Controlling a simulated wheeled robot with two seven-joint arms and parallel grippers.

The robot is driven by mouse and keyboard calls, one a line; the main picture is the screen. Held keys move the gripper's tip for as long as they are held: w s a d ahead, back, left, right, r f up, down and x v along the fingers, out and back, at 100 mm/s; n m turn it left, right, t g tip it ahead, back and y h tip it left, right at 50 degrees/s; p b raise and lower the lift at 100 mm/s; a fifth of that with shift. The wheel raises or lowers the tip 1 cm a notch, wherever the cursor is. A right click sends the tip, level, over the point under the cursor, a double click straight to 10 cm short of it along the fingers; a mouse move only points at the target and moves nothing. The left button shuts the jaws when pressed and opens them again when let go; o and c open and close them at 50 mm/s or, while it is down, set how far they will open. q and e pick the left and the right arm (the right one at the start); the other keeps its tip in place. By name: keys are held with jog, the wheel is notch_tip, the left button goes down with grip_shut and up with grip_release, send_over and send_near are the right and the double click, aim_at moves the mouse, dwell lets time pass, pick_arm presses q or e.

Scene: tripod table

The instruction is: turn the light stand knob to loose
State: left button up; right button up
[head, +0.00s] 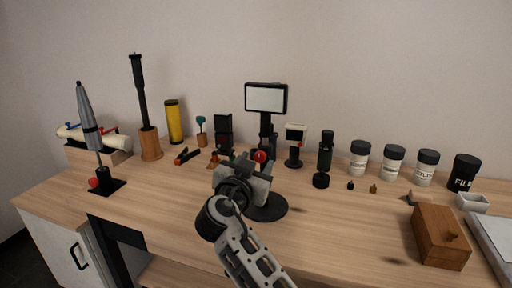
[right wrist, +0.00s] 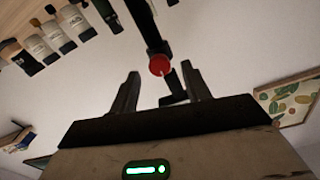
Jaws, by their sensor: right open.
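The light stand is black, with a white lit panel (head: 266,97) on top and a round black base (head: 268,209). Its red knob (head: 260,156) sits on the post, just beyond my right gripper (head: 252,167). In the right wrist view the red knob (right wrist: 159,65) lies between the two open fingertips (right wrist: 160,72), near their tips, with the dark post behind it. I see no clear contact between the fingers and the knob. My right gripper and arm hide the lower post. My left gripper is not in view.
Labelled jars (head: 393,162) line the back right; a wooden box (head: 440,236) is at front right.

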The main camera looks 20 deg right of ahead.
jog(key=shift+x, duration=1.15)
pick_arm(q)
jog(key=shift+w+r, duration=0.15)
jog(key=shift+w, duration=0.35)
pick_arm(e)
jog(key=shift+s, duration=0.1)
jog(key=c, duration=1)
